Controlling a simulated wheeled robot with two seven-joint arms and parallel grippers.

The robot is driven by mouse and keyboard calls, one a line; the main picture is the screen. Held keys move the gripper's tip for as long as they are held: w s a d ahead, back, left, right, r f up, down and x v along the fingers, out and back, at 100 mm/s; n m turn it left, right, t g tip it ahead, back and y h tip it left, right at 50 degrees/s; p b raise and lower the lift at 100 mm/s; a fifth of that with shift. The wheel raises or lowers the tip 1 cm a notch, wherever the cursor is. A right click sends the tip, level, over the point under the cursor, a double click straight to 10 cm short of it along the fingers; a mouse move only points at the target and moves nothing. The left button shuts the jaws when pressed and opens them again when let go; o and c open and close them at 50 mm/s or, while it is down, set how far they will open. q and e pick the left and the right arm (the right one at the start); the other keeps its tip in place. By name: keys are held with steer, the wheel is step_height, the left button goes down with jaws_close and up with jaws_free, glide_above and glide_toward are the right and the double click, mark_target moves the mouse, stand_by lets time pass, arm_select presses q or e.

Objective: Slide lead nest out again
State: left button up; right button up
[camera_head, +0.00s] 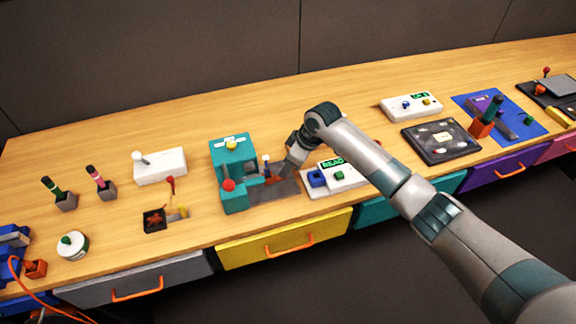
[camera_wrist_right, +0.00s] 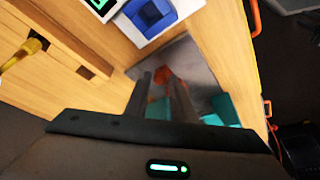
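A teal machine (camera_head: 232,165) stands mid-table with a red ball knob, a yellow knob on top and a dark metal plate (camera_head: 283,191) in front. An orange-red part (camera_head: 273,180), which looks like the lead nest, sits low on that plate beside the machine. My right gripper (camera_head: 284,174) reaches down over the plate from the right. In the right wrist view its two fingers (camera_wrist_right: 163,88) are a little apart, with the orange part (camera_wrist_right: 163,76) at or between their tips. Whether they touch it I cannot tell. My left gripper is out of view.
A white panel with a blue socket (camera_head: 317,178) and a lit display stands close right of the plate. A white switch box (camera_head: 160,166) and a small black tray (camera_head: 154,220) are to the left. Drawers with orange handles line the table front.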

jaws_close()
steer(key=shift+w+d, duration=0.25)
steer(key=shift+d, duration=0.5)
steer(key=shift+w+d, duration=0.3)
steer(key=shift+d, duration=0.45)
steer(key=shift+w+d, duration=0.25)
steer(key=shift+d, duration=0.5)
steer(key=o, duration=0.5)
jaws_free()
steer(key=shift+d, duration=0.15)
steer(key=shift+r, duration=0.15)
steer(key=shift+r, duration=0.15)
steer(key=b+v, duration=0.3)
steer(key=v, duration=1.4)
steer(key=shift+s, duration=0.1)
